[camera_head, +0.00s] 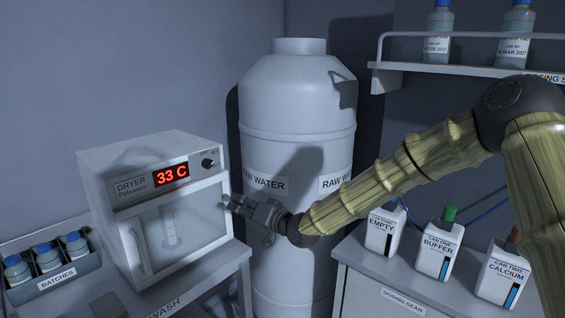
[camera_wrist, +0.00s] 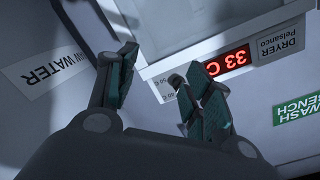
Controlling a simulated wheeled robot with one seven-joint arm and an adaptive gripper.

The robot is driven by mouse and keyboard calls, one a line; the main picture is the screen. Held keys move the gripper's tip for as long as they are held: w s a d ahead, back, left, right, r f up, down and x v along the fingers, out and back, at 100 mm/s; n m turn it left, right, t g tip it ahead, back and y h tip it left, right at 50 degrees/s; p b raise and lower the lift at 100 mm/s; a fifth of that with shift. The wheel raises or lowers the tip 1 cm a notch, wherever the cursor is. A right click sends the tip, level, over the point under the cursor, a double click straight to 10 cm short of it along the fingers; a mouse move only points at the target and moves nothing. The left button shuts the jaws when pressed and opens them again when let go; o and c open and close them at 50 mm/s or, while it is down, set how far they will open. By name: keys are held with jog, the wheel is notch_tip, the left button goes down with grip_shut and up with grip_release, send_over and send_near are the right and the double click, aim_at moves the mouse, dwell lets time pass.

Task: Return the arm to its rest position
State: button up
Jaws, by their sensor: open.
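My gripper (camera_head: 238,205) is at the end of my outstretched arm, in front of the raw water tank and close to the right side of the dryer. In the wrist view my gripper (camera_wrist: 160,88) shows two spread fingers with dark green pads and nothing between them. The white dryer (camera_head: 128,193) has a shut glass door with a handle, and its red display reads 33 C. A pale upright shape shows dimly behind the glass. The dryer's display also shows upside down in the wrist view (camera_wrist: 229,62), just past the right fingertip.
The large white raw water tank (camera_head: 298,110) stands behind my arm. EMPTY (camera_head: 380,235), BUFFER (camera_head: 439,250) and CALCIUM (camera_head: 502,275) cans stand on the dosing gear bench (camera_head: 372,268), below and beside my arm. A batches tray (camera_head: 58,282) holds blue-capped bottles. A railed shelf (camera_head: 450,70) holds two bottles.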

jog(key=s+d+f+m+g+h, duration=0.15)
jog(key=s+d+f, duration=0.45)
jog(key=f, duration=0.6)
jog(key=s+d+f+g+h, duration=0.1)
jog(key=s+d+f+h, duration=0.25)
jog(key=s+f, duration=0.65)
jog(key=s+d+f+m+g+h, duration=0.15)
jog(key=s+d+f, duration=0.4)
jog(key=f, duration=0.85)
jog(key=s+d+f+g+h, duration=0.2)
jog(key=s+d, duration=0.5)
jog(key=s, duration=0.4)
jog(key=s+d+f+g+h, duration=0.2)
jog(key=s+d+f, duration=0.3)
jog(key=s+d, duration=0.3)
jog(key=s+d+f+g+h, duration=0.2)
jog(key=s+d+f, duration=0.2)
jog(key=s+d, duration=0.4)
jog(key=s, duration=0.5)
jog(key=shift+s+d+f+n+g, duration=0.2)
jog(key=shift+s+n+g, duration=0.1)
jog(key=shift+s+n, duration=0.1)
